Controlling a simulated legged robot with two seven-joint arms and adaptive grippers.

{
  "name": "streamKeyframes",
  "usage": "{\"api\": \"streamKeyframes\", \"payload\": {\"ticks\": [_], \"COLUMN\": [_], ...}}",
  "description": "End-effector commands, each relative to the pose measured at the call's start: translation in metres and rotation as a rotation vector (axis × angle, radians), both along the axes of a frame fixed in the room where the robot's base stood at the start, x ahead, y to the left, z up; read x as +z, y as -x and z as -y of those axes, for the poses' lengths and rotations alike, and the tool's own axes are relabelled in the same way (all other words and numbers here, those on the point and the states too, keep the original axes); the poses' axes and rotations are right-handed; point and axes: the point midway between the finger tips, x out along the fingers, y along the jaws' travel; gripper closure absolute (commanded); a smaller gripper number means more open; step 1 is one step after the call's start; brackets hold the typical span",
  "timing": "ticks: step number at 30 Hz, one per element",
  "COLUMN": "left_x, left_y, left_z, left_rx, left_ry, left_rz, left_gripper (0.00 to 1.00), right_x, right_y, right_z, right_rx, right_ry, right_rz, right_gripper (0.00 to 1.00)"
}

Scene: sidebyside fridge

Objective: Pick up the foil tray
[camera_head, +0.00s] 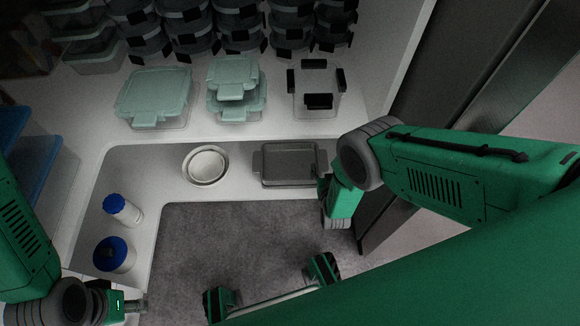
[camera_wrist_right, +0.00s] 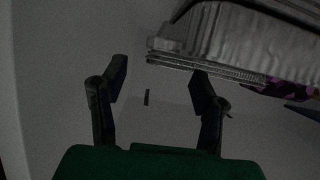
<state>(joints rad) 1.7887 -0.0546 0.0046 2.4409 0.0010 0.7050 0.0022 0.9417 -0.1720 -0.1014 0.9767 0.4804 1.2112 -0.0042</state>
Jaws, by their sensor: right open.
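The foil tray (camera_head: 288,163) is a grey rectangular tray on the lower fridge shelf, right of a round white dish. In the right wrist view the foil tray (camera_wrist_right: 235,40) shows crinkled silver sides and layered rims at the upper right. My right gripper (camera_head: 322,183) is at the tray's right end, partly hidden by its own wrist. In the wrist view the right gripper (camera_wrist_right: 158,75) is open with nothing between its fingers; its right finger is close to the tray's rim, and contact cannot be told. My left gripper (camera_head: 128,306) is low at the left, away from the tray.
Clear lidded boxes (camera_head: 154,97) and a black-clipped box (camera_head: 317,88) stand on the shelf behind. The fridge door (camera_head: 395,190) bounds the right side.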

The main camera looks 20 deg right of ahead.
Motion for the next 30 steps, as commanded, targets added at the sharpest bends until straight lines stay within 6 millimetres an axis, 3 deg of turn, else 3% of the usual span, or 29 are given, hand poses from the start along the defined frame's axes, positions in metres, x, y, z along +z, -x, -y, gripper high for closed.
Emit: {"api": "streamKeyframes", "payload": {"ticks": [12,22,23,24,27,30], "left_x": [-0.033,-0.035,-0.035,-0.035,-0.035,-0.035], "left_y": [0.0,0.0,0.0,0.0,0.0,0.0], "left_z": [0.0,0.0,0.0,0.0,0.0,0.0], "left_rx": [0.0,0.0,0.0,0.0,0.0,0.0], "left_ry": [0.0,0.0,0.0,0.0,0.0,0.0], "left_rz": [0.0,0.001,0.001,0.001,0.001,0.001], "left_gripper": [0.6,0.6,0.6,0.6,0.6,0.6], "right_x": [-0.027,-0.027,-0.027,-0.027,-0.027,-0.027], "right_y": [-0.039,-0.047,-0.047,-0.047,-0.046,-0.046], "right_z": [0.012,0.014,0.014,0.014,0.013,0.013], "right_rx": [0.0,0.0,0.0,0.0,0.0,0.0], "right_ry": [0.001,0.0,0.0,0.0,0.0,0.0], "right_rz": [0.003,0.0,0.0,0.0,0.0,0.0], "right_gripper": [0.45,0.45,0.52,0.66,0.95,0.95]}}
